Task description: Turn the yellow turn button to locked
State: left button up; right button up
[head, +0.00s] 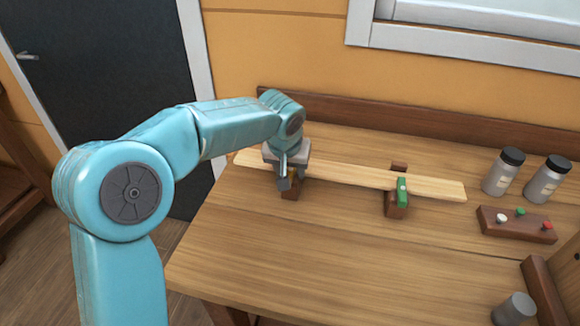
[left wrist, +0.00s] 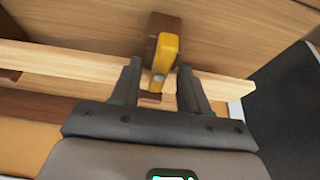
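The yellow turn button (left wrist: 165,52) shows in the left wrist view. It is a short bar on a dark brown block (left wrist: 163,24), and it points across a pale plank (left wrist: 60,62). In the head view my gripper and wrist hide the yellow button; only part of its brown block (head: 289,194) shows. My left gripper (head: 286,182) is over the plank's left part. In the left wrist view its two dark fingers (left wrist: 160,72) stand apart, one on each side of the yellow button, with visible gaps. My right gripper is not in view.
A green turn button (head: 402,192) on another brown block lies across the plank (head: 340,173) farther right. Two jars (head: 503,173) (head: 546,180) and a brown box with coloured knobs (head: 515,225) stand at right. A grey cylinder (head: 515,309) is front right. The bench front is clear.

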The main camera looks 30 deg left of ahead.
pick_arm(q)
jog(key=shift+r, duration=0.1)
jog(key=p+v, duration=0.1)
jog(key=v, duration=1.5)
jog(key=shift+s, duration=0.2)
